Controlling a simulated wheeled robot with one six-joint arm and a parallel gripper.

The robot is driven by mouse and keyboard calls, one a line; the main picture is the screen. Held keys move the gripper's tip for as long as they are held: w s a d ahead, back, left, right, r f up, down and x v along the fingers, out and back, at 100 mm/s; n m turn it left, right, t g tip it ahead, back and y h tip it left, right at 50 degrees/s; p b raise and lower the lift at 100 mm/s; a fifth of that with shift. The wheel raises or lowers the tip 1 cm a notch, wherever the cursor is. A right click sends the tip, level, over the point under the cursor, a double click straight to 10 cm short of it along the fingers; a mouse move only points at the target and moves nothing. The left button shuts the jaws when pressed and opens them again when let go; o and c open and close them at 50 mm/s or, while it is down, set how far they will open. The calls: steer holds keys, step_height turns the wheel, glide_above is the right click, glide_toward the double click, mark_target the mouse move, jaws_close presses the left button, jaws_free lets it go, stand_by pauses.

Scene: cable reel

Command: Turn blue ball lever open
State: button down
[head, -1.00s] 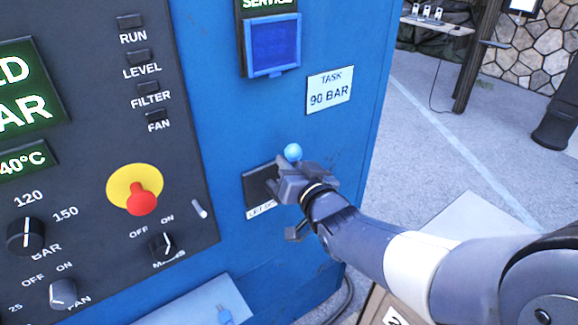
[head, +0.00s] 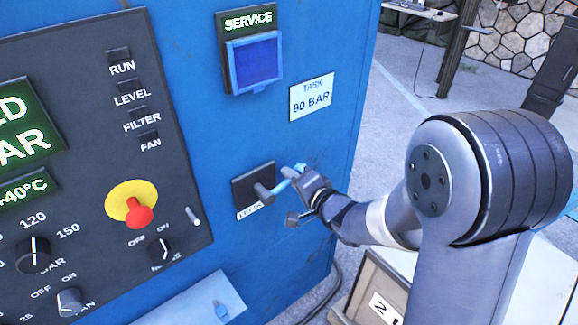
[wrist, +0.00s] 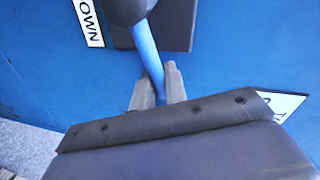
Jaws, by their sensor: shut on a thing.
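The blue lever (head: 282,186) runs out to the right, close to level, from a dark round hub (head: 263,191) on a black plate (head: 241,190) low on the blue cabinet. My gripper (head: 296,184) is shut on the outer part of the lever. In the wrist view the blue rod (wrist: 147,48) runs from the hub (wrist: 125,10) down between my two fingers (wrist: 158,88).
A dark control panel with a red emergency button (head: 139,212) is left of the lever. A task sign (head: 311,97) and a blue-covered box (head: 255,62) sit above. A ledge (head: 190,303) juts out below left. A numbered crate (head: 378,280) stands under my arm.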

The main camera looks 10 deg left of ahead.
steer(key=shift+w+d+f+m+g+y+p, duration=0.1)
steer(key=shift+f+m+g+y+p, duration=0.2)
steer(key=shift+f+m, duration=0.35)
steer(key=shift+d+f+m+g+y+p, duration=0.1)
steer(key=shift+f+m+p, duration=0.35)
steer(key=shift+m, duration=0.3)
steer(key=shift+f, duration=0.1)
steer(key=c, duration=1.5)
jaws_free()
steer(key=shift+a, duration=0.1)
steer(key=b+v, duration=0.1)
steer(key=v, duration=1)
steer(key=shift+a, duration=0.1)
steer(key=p+x, duration=0.1)
steer(key=x, duration=1)
